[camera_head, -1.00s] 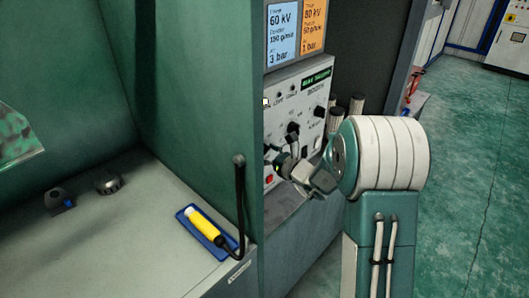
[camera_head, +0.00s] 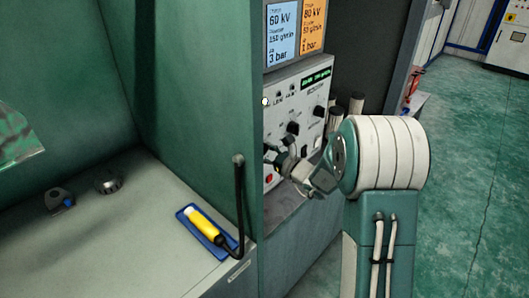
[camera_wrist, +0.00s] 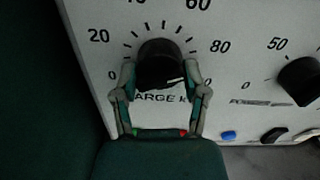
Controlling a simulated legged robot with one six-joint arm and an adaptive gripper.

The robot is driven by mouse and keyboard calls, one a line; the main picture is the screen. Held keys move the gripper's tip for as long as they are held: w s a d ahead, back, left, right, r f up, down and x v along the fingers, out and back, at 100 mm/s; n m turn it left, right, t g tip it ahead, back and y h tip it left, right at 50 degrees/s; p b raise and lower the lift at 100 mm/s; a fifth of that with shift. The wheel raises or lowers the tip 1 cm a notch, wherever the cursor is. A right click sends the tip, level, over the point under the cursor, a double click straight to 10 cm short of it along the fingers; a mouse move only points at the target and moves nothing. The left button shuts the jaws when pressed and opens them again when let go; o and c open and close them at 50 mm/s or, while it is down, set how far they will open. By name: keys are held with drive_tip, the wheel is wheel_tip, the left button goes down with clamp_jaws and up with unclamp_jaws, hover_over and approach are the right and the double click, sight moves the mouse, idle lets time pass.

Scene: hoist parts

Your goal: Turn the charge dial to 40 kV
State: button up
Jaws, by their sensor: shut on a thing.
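The charge dial (camera_wrist: 160,58) is a black round knob on the pale panel, in the upper middle of the wrist view. Its printed scale shows 20, 60 and 80, with a partly cut-off number between 20 and 60. A white mark shows low on the right of the knob. My gripper (camera_wrist: 160,78) is shut on the dial, one finger on each side. In the head view my gripper (camera_head: 284,166) is at the lower left of the control panel (camera_head: 311,92), and the dial is mostly hidden there.
Blue and orange cards (camera_head: 282,31) hang above the panel. The green booth wall (camera_head: 195,90) is close on the left. A yellow-handled tool (camera_head: 203,224) lies in a blue tray.

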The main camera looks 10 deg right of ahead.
drive_tip(key=n, duration=0.4)
drive_tip(key=shift+r+n, duration=0.1)
drive_tip(key=shift+n, duration=0.2)
drive_tip(key=n, duration=0.4)
drive_tip(key=shift+w+n, duration=0.1)
drive_tip(key=shift+n, duration=0.2)
drive_tip(key=n, duration=0.4)
drive_tip(key=shift+n, duration=2)
drive_tip(key=o, duration=1.1)
drive_tip(key=shift+f, duration=0.2)
drive_tip(key=shift+o, duration=0.2)
drive_tip(key=shift+r, duration=0.2)
